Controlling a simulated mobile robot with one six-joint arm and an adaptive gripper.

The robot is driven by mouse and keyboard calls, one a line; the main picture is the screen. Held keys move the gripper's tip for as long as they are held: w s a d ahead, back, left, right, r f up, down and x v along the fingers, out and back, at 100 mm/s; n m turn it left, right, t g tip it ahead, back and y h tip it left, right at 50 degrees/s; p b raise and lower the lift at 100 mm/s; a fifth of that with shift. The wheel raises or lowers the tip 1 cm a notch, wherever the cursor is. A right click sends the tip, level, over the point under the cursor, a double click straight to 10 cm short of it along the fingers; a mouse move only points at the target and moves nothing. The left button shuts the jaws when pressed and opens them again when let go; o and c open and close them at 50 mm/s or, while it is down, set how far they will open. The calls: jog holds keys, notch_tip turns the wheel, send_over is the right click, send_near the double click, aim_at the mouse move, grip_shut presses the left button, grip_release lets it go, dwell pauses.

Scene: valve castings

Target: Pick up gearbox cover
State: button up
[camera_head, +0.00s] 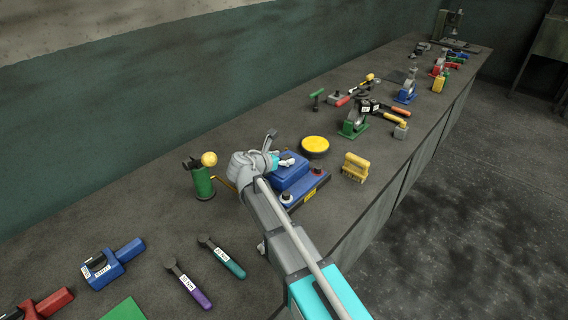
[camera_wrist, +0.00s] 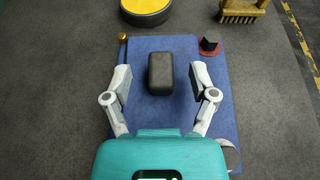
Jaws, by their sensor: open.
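A blue block-like casting (camera_head: 293,172), which seems to be the gearbox cover, stands on the bench, partly hidden by my arm. In the wrist view its blue top (camera_wrist: 158,112) fills the middle, with a dark grey block (camera_wrist: 161,74) on it. My gripper (camera_wrist: 161,82) is open above it. One finger is left of the dark block and one right, with a gap on both sides. In the head view my gripper (camera_head: 276,163) is over the casting's far left part. I cannot tell its height above the casting.
A yellow round disc (camera_head: 315,145) and a yellow brush (camera_head: 355,167) lie close beyond the casting. A green cylinder (camera_head: 203,183) with a yellow knob stands to the left. Several tools and clamps line the far bench.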

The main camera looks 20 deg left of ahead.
jog(key=shift+x, duration=1)
grip_shut()
